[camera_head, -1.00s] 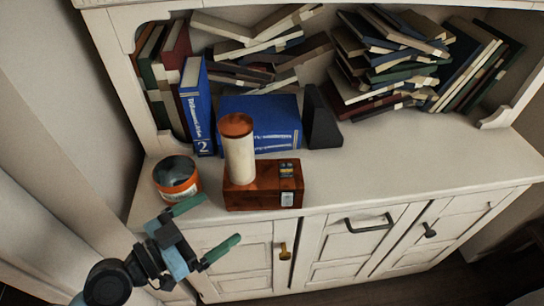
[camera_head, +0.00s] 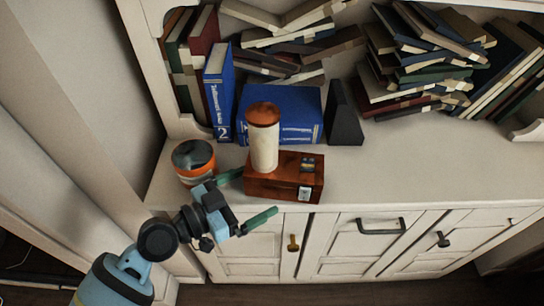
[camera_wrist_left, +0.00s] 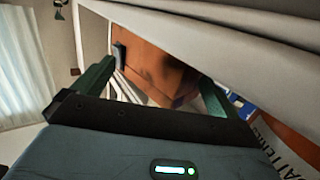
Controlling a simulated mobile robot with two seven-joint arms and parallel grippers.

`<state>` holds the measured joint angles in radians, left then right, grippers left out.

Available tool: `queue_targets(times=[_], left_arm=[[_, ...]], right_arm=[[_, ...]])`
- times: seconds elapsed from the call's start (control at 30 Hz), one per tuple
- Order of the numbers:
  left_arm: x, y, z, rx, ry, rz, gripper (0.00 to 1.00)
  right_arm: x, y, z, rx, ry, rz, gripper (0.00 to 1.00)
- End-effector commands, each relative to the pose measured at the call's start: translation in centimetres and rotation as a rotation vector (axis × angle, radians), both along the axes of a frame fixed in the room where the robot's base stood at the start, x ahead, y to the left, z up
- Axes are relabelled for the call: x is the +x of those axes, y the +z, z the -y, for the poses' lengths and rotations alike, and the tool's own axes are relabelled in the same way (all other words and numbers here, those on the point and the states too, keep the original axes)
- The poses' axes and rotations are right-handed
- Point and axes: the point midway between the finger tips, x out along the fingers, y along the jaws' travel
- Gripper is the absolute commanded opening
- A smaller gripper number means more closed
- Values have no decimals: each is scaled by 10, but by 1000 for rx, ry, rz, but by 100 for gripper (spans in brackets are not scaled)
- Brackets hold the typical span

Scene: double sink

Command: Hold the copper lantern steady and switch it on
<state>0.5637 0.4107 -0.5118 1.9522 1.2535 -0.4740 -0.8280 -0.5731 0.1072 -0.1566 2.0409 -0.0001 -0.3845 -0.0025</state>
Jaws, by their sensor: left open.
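The copper lantern is a white cylinder (camera_head: 264,146) with a copper-brown cap, upright on a reddish-brown box (camera_head: 285,180) at the counter's front edge. In the left wrist view a brown box surface (camera_wrist_left: 155,62) shows between the open fingers. I cannot tell whether either finger touches it. My right gripper is out of view.
An orange-and-white can (camera_head: 194,163) stands left of the box, close to my left gripper. A blue book (camera_head: 280,112) and a dark bookend (camera_head: 343,112) stand behind. Books fill the shelf. The counter (camera_head: 420,150) is clear to the right. Cabinet handles (camera_head: 381,226) stick out below.

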Motion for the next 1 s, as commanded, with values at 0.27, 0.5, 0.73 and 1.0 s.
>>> queue_targets(times=[0.27, 0.5, 0.73, 1.0], left_arm=[[19, -5, 30, -1, -2, -1, 98], [31, -7, 46, 1, -2, -1, 98], [33, -7, 50, 1, -2, -2, 98], [33, -6, 50, 0, -2, -2, 89]], right_arm=[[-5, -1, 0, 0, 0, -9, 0], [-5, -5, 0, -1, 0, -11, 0], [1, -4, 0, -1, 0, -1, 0], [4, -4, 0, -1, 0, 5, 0]])
